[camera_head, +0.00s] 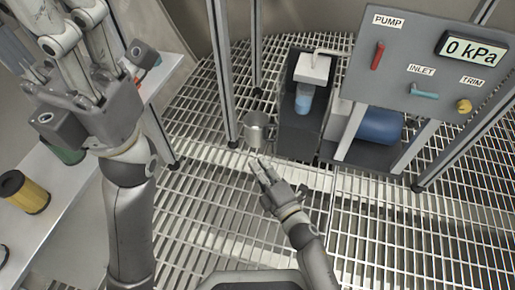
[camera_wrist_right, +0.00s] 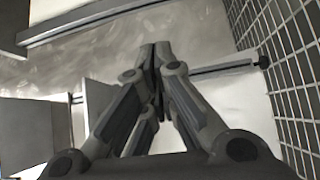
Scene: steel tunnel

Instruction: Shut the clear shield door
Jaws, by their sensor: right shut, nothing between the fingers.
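I cannot clearly make out the clear shield door in either view. A dark housing (camera_head: 299,132) holding a bottle with blue liquid (camera_head: 304,97) stands between metal posts, and any clear panel near it is not distinct. My right gripper (camera_head: 259,166) is shut and empty, just below a small metal cylinder (camera_head: 256,130) in the head view. In the right wrist view its fingertips (camera_wrist_right: 156,58) meet, with nothing between them. My left gripper (camera_head: 70,40) is raised at the upper left, away from the housing. Its fingertips are unclear.
A grey panel (camera_head: 420,70) at the right carries a red pump lever (camera_head: 378,55), a teal inlet handle (camera_head: 424,92), a yellow trim knob (camera_head: 464,106) and a 0 kPa display. A blue tank (camera_head: 379,126) sits beneath. The floor is grating.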

